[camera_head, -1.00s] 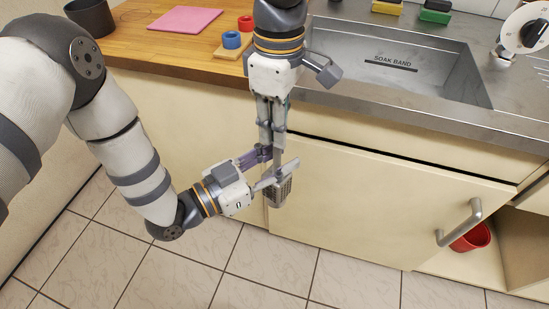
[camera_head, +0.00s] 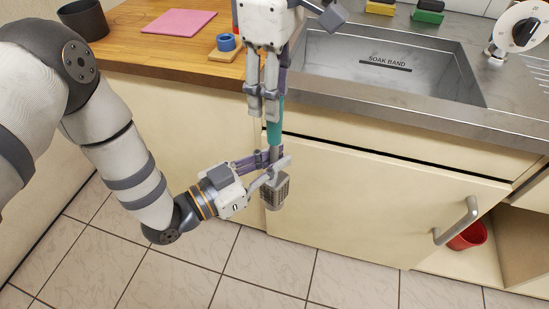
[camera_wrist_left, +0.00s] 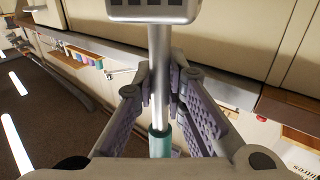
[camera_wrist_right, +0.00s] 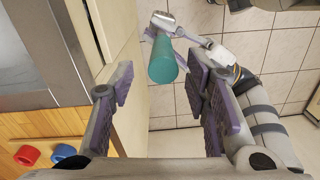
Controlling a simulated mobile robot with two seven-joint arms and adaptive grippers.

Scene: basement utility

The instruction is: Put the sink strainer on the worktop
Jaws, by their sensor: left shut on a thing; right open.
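The sink strainer has a teal handle (camera_head: 274,131), a metal shaft and a grey perforated head (camera_head: 279,191). It hangs upright, head down, in front of the cabinet. My left gripper (camera_head: 275,161) is shut on its metal shaft. The left wrist view shows the shaft (camera_wrist_left: 159,80) between the fingers, with the teal handle (camera_wrist_left: 160,142) behind them. My right gripper (camera_head: 264,108) is open above the strainer. In the right wrist view, the handle's end (camera_wrist_right: 162,68) lies beyond the open fingers, clear of them. The wooden worktop (camera_head: 150,52) is at upper left.
On the worktop are a pink mat (camera_head: 180,22), a dark pot (camera_head: 84,19) and a blue ring (camera_head: 226,42) on a wooden block. A steel sink (camera_head: 385,70) is to the right. A red bucket (camera_head: 470,236) stands in the open lower cabinet.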

